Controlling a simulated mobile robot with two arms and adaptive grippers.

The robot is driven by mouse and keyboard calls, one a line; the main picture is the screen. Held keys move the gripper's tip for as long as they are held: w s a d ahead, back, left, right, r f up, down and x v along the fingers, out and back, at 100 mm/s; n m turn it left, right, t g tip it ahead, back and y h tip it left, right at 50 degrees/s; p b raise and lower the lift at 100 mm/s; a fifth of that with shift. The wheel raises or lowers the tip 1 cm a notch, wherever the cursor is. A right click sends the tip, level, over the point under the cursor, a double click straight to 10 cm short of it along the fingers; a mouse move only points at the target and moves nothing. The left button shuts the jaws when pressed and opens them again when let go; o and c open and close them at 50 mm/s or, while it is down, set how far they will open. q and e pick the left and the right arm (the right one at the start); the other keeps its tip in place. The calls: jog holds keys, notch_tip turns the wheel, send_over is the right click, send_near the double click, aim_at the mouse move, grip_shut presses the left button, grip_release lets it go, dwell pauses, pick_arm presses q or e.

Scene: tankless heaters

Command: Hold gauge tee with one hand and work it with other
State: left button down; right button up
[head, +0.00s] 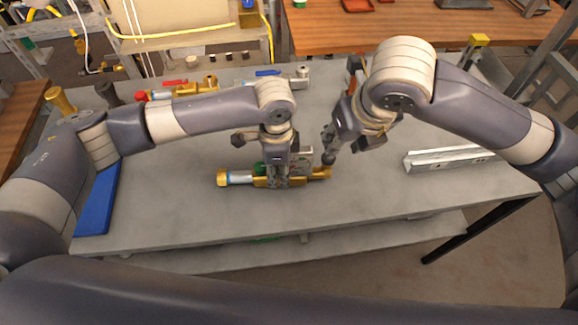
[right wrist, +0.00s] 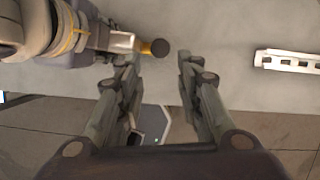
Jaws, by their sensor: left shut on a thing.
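The gauge tee (head: 240,178), a brass and silver fitting with a green part, lies along the middle of the grey table. My left gripper (head: 278,182) comes down over its middle and is shut on it, hiding part of its body. My right gripper (head: 329,157) is beside the tee's right brass end (head: 320,173). In the right wrist view its fingers (right wrist: 154,72) are apart with nothing between them. There the brass end (right wrist: 158,47) with a dark round face shows just beyond the fingertips, nearer the left finger.
A slotted metal rail (head: 450,158) lies at the table's right; it also shows in the right wrist view (right wrist: 290,60). A blue mat (head: 98,200) is at the left. Red-handled brass valves (head: 180,91) stand at the back. The table front is clear.

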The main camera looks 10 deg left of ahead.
dwell(0.4)
jog(key=shift+w, duration=0.1)
jog(key=c, duration=0.7)
jog(key=shift+w+d+m, duration=0.15)
jog(key=shift+m, duration=0.45)
grip_shut()
jog(key=w+d+r+m+g+y, duration=0.2)
jog(key=d+m+g+y, duration=0.1)
jog(key=m, duration=0.6)
jog(key=w+d+r+m+g+y, duration=0.1)
jog(key=w+d+m+g+y, duration=0.1)
jog(key=m, duration=0.7)
jog(key=shift+w+d+r+g+y, duration=0.45)
jog(key=shift+w+y, duration=0.35)
jog(key=shift+y, duration=0.2)
